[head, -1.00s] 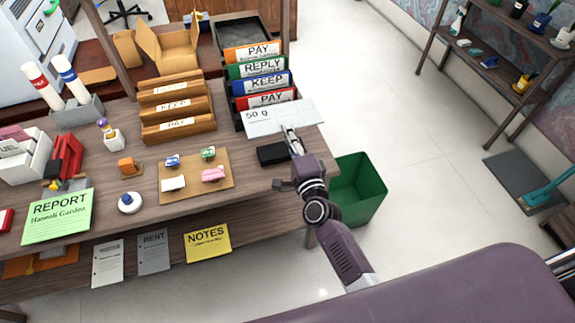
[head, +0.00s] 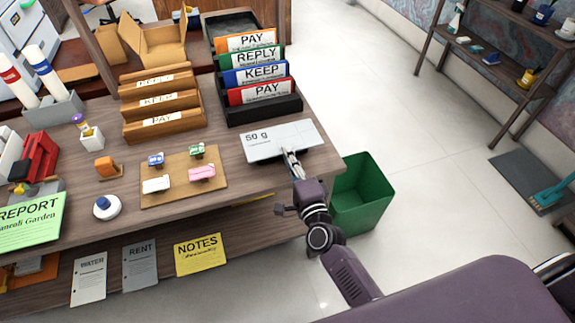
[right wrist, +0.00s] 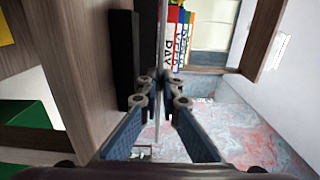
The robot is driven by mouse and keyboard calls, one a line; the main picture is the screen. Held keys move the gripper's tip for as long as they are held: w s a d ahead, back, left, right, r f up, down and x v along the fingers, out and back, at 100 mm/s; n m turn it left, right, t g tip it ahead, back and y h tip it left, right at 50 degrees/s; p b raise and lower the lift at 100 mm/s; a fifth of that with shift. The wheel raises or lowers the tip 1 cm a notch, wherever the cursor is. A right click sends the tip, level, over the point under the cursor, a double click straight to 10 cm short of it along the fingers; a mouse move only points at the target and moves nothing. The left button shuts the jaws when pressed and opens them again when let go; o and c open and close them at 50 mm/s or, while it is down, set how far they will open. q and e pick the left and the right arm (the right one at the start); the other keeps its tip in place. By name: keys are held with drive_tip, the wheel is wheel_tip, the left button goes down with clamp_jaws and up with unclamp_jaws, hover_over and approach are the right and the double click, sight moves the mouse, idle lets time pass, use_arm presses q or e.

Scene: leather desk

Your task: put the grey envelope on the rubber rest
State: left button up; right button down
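The grey envelope (head: 263,148), marked "50 g", lies flat over the desk's right front corner. My right gripper (head: 291,158) is shut on its near edge. In the right wrist view the envelope (right wrist: 162,60) shows edge-on as a thin grey strip between the fingers (right wrist: 160,90). In the head view the envelope covers the black rubber rest. A dark block by the desk surface in the right wrist view, likely the rubber rest (right wrist: 122,50), is beside the envelope with a gap between them. My left gripper is not in view.
The black rack of labelled folders (head: 262,112) stands just behind the envelope. A cork board (head: 216,193) with small erasers lies to its left. A green bin (head: 362,205) stands on the floor beyond the desk's right edge.

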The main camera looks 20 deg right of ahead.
sight(288, 171)
wheel_tip(288, 171, down, 3)
drive_tip(key=shift+f+b, duration=0.1)
drive_tip(key=shift+b, duration=0.9)
drive_tip(key=shift+w+f, duration=0.1)
drive_tip(key=shift+f, duration=0.1)
drive_tip(key=shift+r, duration=0.1)
drive_tip(key=shift+f+b, duration=0.2)
drive_tip(key=shift+b, duration=0.15)
drive_tip(key=c, duration=2.4)
unclamp_jaws()
